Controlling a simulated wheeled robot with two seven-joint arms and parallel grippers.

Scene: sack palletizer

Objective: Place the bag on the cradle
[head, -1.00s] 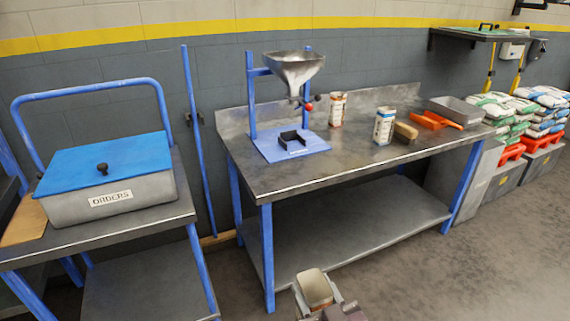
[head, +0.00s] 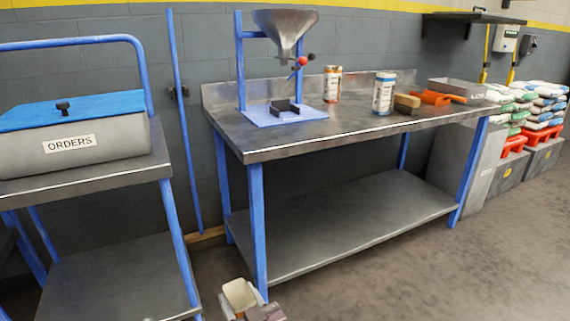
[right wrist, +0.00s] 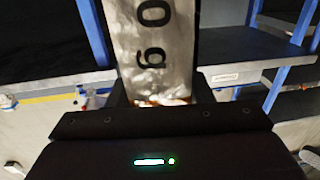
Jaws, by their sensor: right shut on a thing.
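My right gripper (head: 250,311) is at the bottom of the head view, in front of the workbench and below its top. It is shut on a pale bag (head: 239,293). In the right wrist view the bag (right wrist: 152,45) stands up between the fingers, with large dark print reading "0 g" sideways and a see-through lower part. The cradle (head: 285,109) is a small dark bracket on a blue base plate (head: 256,120), under the steel funnel (head: 285,28). It looks empty. The bag is well apart from it. My left gripper is not in view.
The workbench (head: 350,128) also bears two labelled packs (head: 332,83) (head: 383,93), a brown block (head: 407,103), an orange scoop (head: 434,98) and a metal tray (head: 463,89). An orders box (head: 75,145) stands on the left table. Stacked sacks (head: 535,115) are at right.

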